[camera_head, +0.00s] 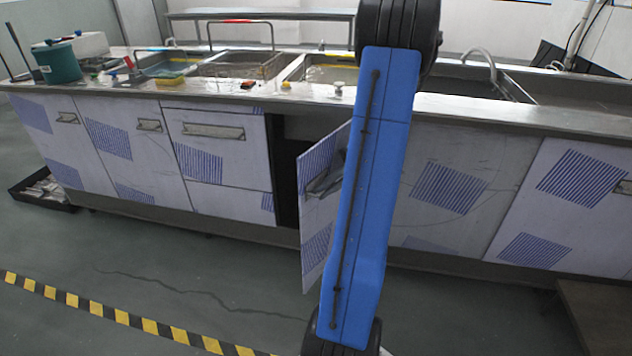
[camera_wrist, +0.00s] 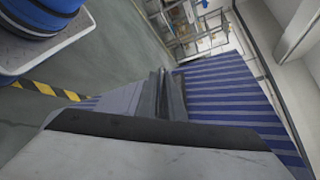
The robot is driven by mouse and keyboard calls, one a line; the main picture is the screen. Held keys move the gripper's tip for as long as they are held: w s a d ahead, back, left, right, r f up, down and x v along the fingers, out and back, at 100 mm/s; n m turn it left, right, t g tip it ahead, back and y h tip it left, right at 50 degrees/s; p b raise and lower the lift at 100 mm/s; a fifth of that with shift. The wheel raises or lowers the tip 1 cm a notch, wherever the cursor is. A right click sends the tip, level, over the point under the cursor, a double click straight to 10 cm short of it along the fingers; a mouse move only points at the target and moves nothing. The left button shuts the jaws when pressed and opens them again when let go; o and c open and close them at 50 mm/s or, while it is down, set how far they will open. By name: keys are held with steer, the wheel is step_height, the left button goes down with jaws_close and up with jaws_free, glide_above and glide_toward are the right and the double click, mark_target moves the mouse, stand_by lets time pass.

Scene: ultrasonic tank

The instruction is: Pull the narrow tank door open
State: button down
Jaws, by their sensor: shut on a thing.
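The narrow tank door (camera_head: 317,220), white with blue striped patches, stands swung partly out from the tank front, with a dark opening at its left. In the wrist view its striped face (camera_wrist: 225,85) fills the right side. My gripper (camera_wrist: 170,95) is shut at the door face, on the door handle as far as I can tell. The handle itself is mostly hidden by the fingers. In the head view a dark grey shape at the door's handle height is partly covered by my blue arm, so the fingers cannot be told apart there.
Closed striped doors (camera_head: 215,150) line the tank front on both sides. The steel counter (camera_head: 130,88) above carries basins and a teal bucket (camera_head: 57,62). A black bin (camera_head: 42,190) stands on the floor at left. The floor (camera_head: 200,270) before the door is clear, with yellow-black tape (camera_head: 120,316).

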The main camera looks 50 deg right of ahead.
steer(key=shift+s+d+g, duration=0.1)
steer(key=shift+s+g, duration=0.2)
steer(key=shift+s, duration=0.15)
steer(key=c, duration=2.2)
jaws_free()
steer(key=shift+o, duration=0.2)
